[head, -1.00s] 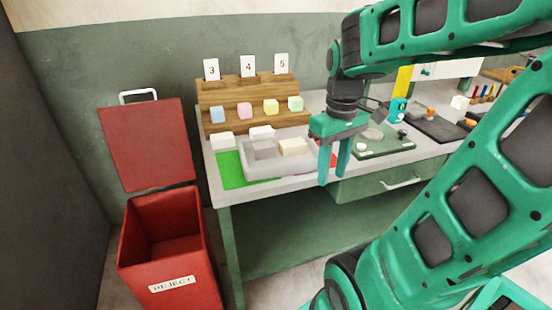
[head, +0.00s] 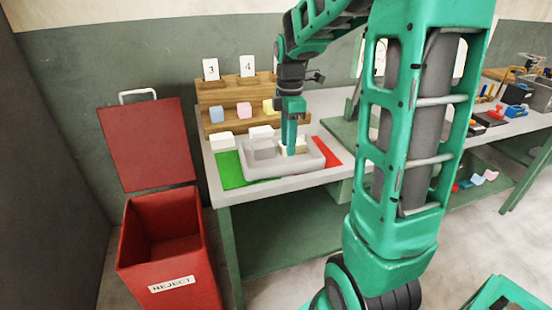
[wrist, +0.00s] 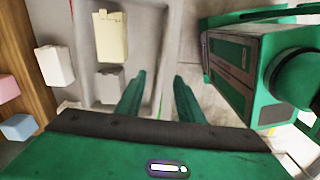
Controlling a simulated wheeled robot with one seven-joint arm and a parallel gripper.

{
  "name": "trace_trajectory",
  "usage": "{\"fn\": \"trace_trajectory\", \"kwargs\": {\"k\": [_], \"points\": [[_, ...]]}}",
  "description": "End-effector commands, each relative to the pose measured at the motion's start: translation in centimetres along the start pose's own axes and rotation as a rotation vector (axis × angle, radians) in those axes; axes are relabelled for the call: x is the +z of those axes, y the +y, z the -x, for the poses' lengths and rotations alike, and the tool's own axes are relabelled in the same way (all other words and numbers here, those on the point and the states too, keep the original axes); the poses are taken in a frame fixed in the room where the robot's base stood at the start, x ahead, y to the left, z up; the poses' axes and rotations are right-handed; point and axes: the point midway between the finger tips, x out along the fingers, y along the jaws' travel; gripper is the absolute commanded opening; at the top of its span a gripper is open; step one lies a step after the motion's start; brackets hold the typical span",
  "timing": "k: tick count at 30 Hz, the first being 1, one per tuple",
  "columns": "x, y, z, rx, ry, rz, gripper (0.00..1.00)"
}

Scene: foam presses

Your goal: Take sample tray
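The sample tray (head: 272,172) is a pale grey, shallow tray on the bench, lying across a green mat and a red mat. A cream block (wrist: 111,37) and a grey block (wrist: 108,86) lie in it. My gripper (head: 292,153) points down over the tray's right part and partly hides the cream block in the head view. In the wrist view my gripper (wrist: 158,85) is open, with the tray's side wall (wrist: 162,55) appearing between the fingers. I cannot tell whether the fingertips are below the rim. Nothing is held.
Behind the tray stands a wooden rack (head: 205,97) with coloured blocks and number cards. White blocks (head: 221,140) sit at the tray's back. A red reject bin (head: 165,240) stands at the left. The green mat (head: 229,172) and red mat (head: 328,154) show beside the tray.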

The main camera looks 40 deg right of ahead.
Motion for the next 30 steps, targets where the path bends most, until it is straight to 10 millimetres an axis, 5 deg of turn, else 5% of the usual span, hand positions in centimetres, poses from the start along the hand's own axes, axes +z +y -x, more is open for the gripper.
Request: {"fn": "trace_trajectory", "kwargs": {"k": [16,26,30], "points": [[-0.4,-0.2,-5.6,-0.001,0.000,-0.001,0.34],[-0.4,-0.2,-6.2,0.002,0.000,-0.001,0.34],[-0.4,-0.2,-6.2,0.001,0.000,-0.001,0.03]]}}
